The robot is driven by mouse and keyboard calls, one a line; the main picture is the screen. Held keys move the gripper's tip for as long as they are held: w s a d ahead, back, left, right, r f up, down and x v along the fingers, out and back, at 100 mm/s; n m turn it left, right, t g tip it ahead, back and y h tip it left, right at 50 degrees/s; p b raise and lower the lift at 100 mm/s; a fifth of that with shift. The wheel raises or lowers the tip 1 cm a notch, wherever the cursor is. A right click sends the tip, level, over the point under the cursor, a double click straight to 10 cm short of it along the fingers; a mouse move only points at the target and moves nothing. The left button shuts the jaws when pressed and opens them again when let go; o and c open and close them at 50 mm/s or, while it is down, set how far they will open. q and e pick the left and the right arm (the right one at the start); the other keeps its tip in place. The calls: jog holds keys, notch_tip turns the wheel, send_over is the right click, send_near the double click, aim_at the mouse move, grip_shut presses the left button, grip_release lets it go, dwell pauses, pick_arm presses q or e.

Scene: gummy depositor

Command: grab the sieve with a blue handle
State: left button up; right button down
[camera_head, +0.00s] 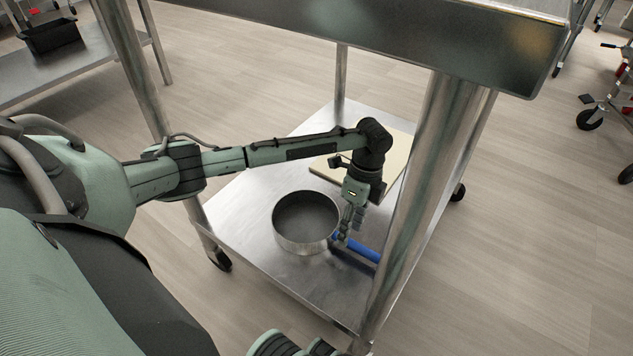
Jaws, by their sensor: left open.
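The sieve (305,222) is a round metal pan with a dark inside and a blue handle (363,251). It stands on the lower shelf (237,217) of a metal cart, its handle pointing to the lower right. My left arm reaches in from the left between the cart's legs. My left gripper (342,238) points down at the inner end of the blue handle, close beside the sieve's rim. It is open. Whether its fingers touch or straddle the handle cannot be told. My right gripper does not show clearly; only a piece of my body is at the bottom edge.
A beige board (397,165) lies on the shelf behind my left gripper. The cart's upper top (400,35) hangs above, and a thick metal leg (425,200) stands just right of the handle. Another table (60,70) with a black bin (50,36) is at the far left.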

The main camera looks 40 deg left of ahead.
pick_arm(q)
jog(key=f, duration=0.3)
jog(key=shift+s+d+b, duration=0.15)
jog(key=shift+s+b, duration=0.2)
jog(key=shift+c, duration=0.6)
grip_shut()
